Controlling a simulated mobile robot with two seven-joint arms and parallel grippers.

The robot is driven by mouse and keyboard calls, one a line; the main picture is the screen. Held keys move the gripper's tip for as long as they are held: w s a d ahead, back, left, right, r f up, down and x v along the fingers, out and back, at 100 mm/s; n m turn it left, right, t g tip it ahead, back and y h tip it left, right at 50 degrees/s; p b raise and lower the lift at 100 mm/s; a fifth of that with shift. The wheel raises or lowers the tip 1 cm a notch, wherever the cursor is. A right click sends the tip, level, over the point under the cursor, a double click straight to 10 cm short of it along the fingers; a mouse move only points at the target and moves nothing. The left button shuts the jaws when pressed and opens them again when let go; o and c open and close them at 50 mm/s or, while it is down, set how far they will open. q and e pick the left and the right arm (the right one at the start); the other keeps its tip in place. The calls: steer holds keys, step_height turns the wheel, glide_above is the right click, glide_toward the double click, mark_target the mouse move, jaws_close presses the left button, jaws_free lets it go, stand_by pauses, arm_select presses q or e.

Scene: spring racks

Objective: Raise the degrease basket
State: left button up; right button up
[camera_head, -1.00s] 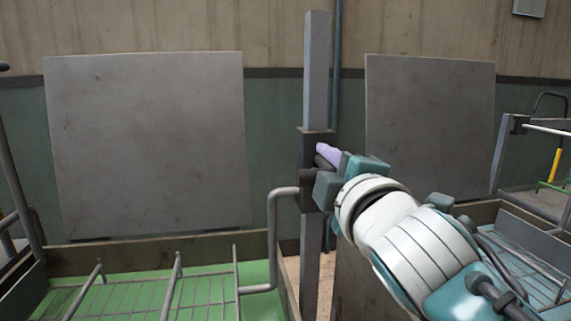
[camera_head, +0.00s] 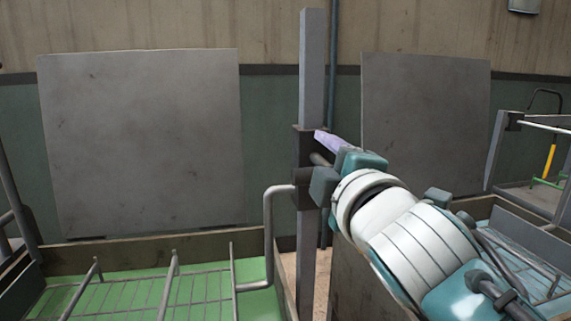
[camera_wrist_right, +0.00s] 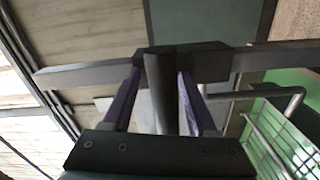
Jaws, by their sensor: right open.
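A wire basket (camera_head: 150,285) hangs over a green surface at lower left; no label is readable to say it is the degrease one. A bent grey tube (camera_head: 270,225) joins it to a dark sliding block (camera_head: 303,150) on an upright post (camera_head: 312,70). A dark bar handle (camera_head: 320,159) sticks out of the block. My right gripper (camera_head: 326,160) is open at the handle. In the right wrist view its two purple fingers lie on either side of the handle (camera_wrist_right: 161,95), with gaps between. The left gripper is not in view.
Two grey panels (camera_head: 140,140) (camera_head: 425,120) stand behind the tanks. A second tank (camera_head: 520,250) with bluish contents lies at right, under my right arm. Another rack with a yellow part (camera_head: 550,160) stands at far right. A thin pipe (camera_head: 334,60) runs behind the post.

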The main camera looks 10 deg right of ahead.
steer(key=s, duration=0.9)
steer(key=shift+s+d, duration=0.15)
steer(key=shift+s, duration=0.15)
steer(key=s+d+f+m+g+h+p, duration=0.2)
steer(key=s+d+f+m+g, duration=0.2)
steer(key=d+f+m, duration=0.15)
steer(key=s+f+m+g+y+p, duration=0.1)
steer(key=s+f+m+g+p, duration=0.25)
steer(key=s, duration=0.75)
steer(key=s+f+m+g+y, duration=0.1)
steer(key=s+f+m+g, duration=0.1)
steer(key=s+m+g, duration=0.6)
step_height(320, 180, up, 37)
steer(key=s+n+t+p, duration=0.1)
steer(key=n+p, duration=0.1)
steer(key=p, duration=3.4)
steer(key=shift+s+n, duration=0.2)
steer(key=shift+n, duration=0.2)
steer(key=shift+a, duration=0.1)
